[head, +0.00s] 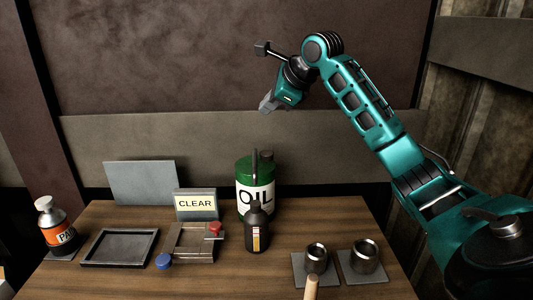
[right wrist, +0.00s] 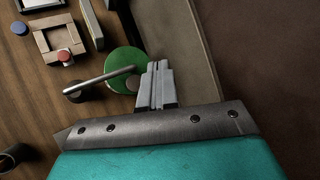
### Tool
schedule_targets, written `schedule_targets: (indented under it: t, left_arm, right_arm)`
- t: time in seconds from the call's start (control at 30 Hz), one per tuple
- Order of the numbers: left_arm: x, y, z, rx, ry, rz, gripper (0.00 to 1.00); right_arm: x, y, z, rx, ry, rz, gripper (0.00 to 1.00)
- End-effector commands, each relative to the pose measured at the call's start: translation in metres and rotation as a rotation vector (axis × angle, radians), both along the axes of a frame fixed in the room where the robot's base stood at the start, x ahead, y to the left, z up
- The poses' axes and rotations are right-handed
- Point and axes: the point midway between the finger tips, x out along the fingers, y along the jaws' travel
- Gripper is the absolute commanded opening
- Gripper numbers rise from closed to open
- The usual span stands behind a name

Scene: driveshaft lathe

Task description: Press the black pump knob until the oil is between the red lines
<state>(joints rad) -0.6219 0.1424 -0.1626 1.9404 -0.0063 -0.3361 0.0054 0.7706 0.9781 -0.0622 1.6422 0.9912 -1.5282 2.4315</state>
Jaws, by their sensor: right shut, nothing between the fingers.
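The green oil can (head: 243,171) with a white OIL label stands at the back middle of the table. A dark bottle (head: 266,231) with a pale vertical gauge strip stands in front of it. Red marks on the strip are tiny, and I cannot read the oil level. A grey spout rod (head: 254,160) runs from the can toward the bottle; it also shows in the right wrist view (right wrist: 105,80). I cannot clearly make out the pump knob. My right gripper (head: 267,106) is shut and empty, high above the can; its fingers (right wrist: 156,70) partly cover the green lid (right wrist: 122,59).
A CLEAR sign (head: 195,204), a wooden fixture (head: 190,247) with a red knob, a blue cap (head: 163,261) and a tray (head: 120,262) lie left. Two metal cups (head: 316,260) (head: 364,258) stand on mats at right.

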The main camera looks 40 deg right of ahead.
Motion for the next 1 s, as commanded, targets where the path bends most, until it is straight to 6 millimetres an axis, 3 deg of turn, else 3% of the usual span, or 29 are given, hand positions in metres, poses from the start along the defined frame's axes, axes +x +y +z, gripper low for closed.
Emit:
schedule_targets:
  t: [0.33,0.7,1.0]
  left_arm:
    - [0.000,0.000,-0.002,0.000,0.000,0.000,0.96]
    - [-0.001,0.000,-0.061,0.000,0.002,0.000,0.97]
    - [-0.002,-0.001,-0.067,-0.002,0.011,-0.002,0.97]
  right_arm:
    - [-0.001,0.000,-0.023,-0.001,0.004,0.001,0.00]
    - [0.000,0.000,-0.070,0.000,0.001,0.001,0.00]
    - [0.000,0.000,-0.088,0.000,-0.001,-0.001,0.00]
